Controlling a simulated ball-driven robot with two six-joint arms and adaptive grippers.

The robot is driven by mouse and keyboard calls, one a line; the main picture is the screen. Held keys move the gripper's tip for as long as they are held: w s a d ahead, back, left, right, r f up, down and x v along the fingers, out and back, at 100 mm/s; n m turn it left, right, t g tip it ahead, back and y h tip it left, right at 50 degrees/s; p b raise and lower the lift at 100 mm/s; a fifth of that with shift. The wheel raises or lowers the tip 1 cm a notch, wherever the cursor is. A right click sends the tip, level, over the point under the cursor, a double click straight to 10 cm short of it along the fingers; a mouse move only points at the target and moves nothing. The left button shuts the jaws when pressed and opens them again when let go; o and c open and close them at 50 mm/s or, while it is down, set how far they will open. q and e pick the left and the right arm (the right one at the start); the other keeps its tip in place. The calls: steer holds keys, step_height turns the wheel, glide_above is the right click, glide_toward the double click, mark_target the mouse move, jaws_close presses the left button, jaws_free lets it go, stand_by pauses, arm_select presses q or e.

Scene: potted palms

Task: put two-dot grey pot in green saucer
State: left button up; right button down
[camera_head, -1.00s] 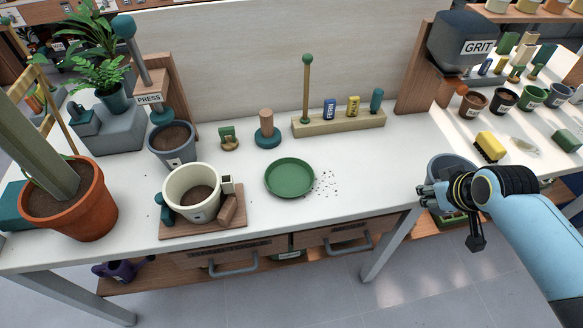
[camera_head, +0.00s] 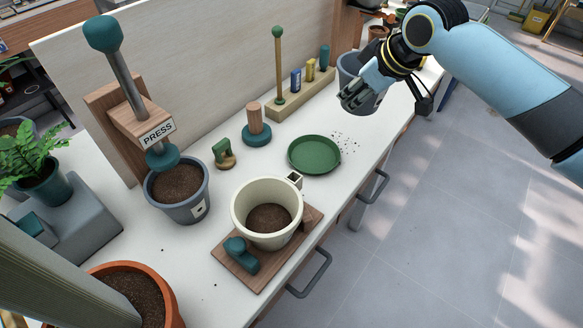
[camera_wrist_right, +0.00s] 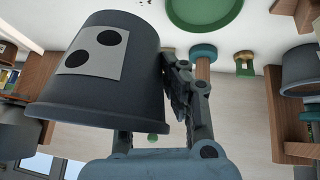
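The two-dot grey pot (camera_head: 347,68) is held by my right gripper (camera_head: 356,98) above the far right end of the white bench. In the right wrist view the pot (camera_wrist_right: 105,90) shows a pale label with two black dots, and its rim end is nearest the gripper. One finger (camera_wrist_right: 182,90) lies against the pot's side; the other finger's tip is hidden behind the pot. The green saucer (camera_head: 314,155) lies empty on the bench, nearer than the pot, and shows in the wrist view (camera_wrist_right: 203,12). My left gripper is out of view.
A cream pot (camera_head: 267,212) with soil stands on a wooden board left of the saucer. A grey pot (camera_head: 180,190) with soil is under the press. Dark crumbs (camera_head: 347,143) lie right of the saucer. A wooden rack (camera_head: 300,97) stands behind it.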

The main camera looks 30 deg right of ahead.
steer(key=shift+d+f, duration=0.1)
steer(key=shift+d, duration=0.1)
steer(key=shift+w+b, duration=0.1)
steer(key=shift+b, duration=0.25)
steer(key=shift+a+f, duration=0.2)
steer(key=shift+f, duration=0.15)
steer(key=a+f, duration=0.2)
steer(key=a, duration=0.1)
steer(key=p, duration=0.1)
glide_above(302, 169)
step_height(302, 169, down, 4)
steer(key=shift+w+d+f, duration=0.1)
steer(key=shift+f, duration=0.25)
step_height(302, 169, down, 4)
steer(key=shift+r, duration=0.25)
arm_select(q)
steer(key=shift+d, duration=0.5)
arm_select(e)
steer(key=shift+f, duration=0.15)
